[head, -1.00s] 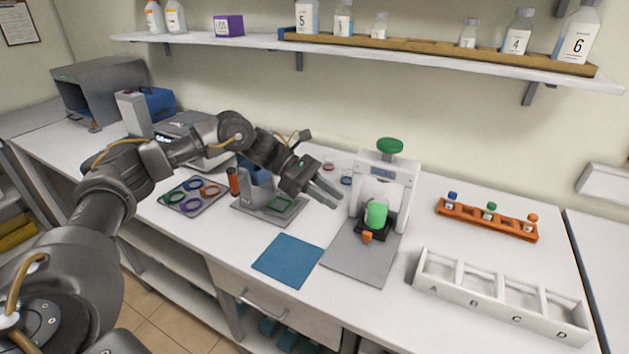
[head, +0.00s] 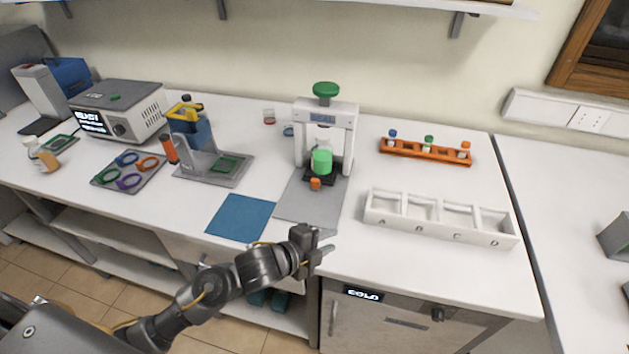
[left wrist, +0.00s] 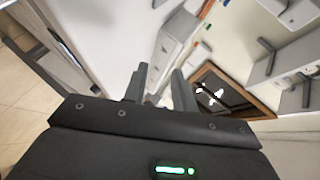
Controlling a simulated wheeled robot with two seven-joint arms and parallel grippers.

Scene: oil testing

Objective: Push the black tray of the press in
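The white press (head: 352,135) with a green knob (head: 326,89) stands at the back of the bench. Its black tray (head: 334,178) sits low between the posts and juts out in front, with an orange handle (head: 315,184) on its front. A bright green cylinder (head: 321,161) stands on the tray. My left gripper (head: 328,244) is in front of the press, near the bench's front edge, apart from the tray. Its two fingers, also seen in the left wrist view (left wrist: 158,88), are apart with nothing between them. The press is not recognisable in that view. My right gripper is not in view.
A grey mat (head: 305,208) lies in front of the press and a blue mat (head: 240,217) beside it. A white box (head: 440,231) with lettered compartments and an orange vial rack (head: 425,156) are to the right. A grey stand (head: 213,173) is to the left.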

